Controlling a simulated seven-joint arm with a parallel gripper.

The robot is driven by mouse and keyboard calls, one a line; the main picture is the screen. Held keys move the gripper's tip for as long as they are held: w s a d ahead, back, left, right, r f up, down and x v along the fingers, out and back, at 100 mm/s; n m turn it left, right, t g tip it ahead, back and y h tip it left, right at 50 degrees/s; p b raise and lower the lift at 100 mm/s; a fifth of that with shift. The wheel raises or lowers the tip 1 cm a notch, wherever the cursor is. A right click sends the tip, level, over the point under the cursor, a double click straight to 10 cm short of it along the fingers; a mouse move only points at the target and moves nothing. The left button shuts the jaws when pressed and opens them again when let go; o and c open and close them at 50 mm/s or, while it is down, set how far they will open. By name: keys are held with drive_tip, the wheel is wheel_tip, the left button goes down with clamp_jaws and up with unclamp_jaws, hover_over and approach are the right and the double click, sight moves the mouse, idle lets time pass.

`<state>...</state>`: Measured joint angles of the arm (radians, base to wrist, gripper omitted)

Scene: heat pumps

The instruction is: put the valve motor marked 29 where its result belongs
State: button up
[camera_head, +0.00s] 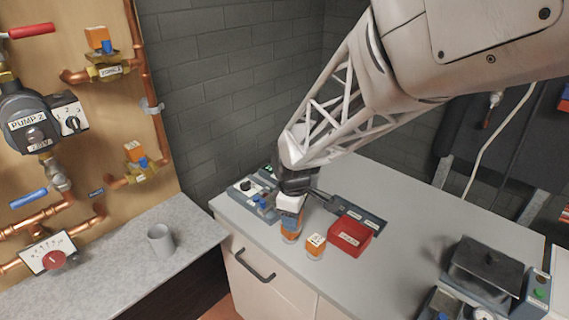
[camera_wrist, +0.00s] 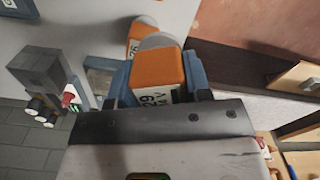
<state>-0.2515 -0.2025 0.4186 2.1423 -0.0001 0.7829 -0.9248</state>
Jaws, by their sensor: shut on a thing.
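My gripper (camera_head: 290,204) is above the front left part of the grey bench and is shut on an orange valve motor (camera_head: 290,228). In the wrist view the held motor (camera_wrist: 158,85) sits between the blue fingers, with a white label reading 29 and 24 V. A second orange and white motor (camera_head: 316,246) stands on the bench just right of the held one. It also shows behind the held motor in the wrist view (camera_wrist: 143,30), with a label that seems to read 26.
A red bin (camera_head: 350,238) stands right of the motors, with a dark labelled tray (camera_head: 365,216) behind it. A small test device (camera_head: 250,188) with a blue part is at the bench's left corner. A dark lidded machine (camera_head: 484,268) stands at right. The bench middle is clear.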

drive_tip(key=shift+w+d, duration=0.1)
idle(0.3)
drive_tip(key=shift+w+d, duration=0.35)
drive_tip(key=shift+w, duration=0.2)
drive_tip(key=w+d+f, duration=0.1)
drive_tip(key=w+d, duration=1.2)
drive_tip(key=d, duration=0.2)
drive_tip(key=shift+w+f, duration=0.35)
drive_tip(key=shift+f, duration=0.05)
drive_tip(key=shift+f, duration=0.1)
drive_tip(key=shift+f, duration=1.65)
drive_tip(key=shift+f, duration=1.2)
drive_tip(key=o, duration=1.2)
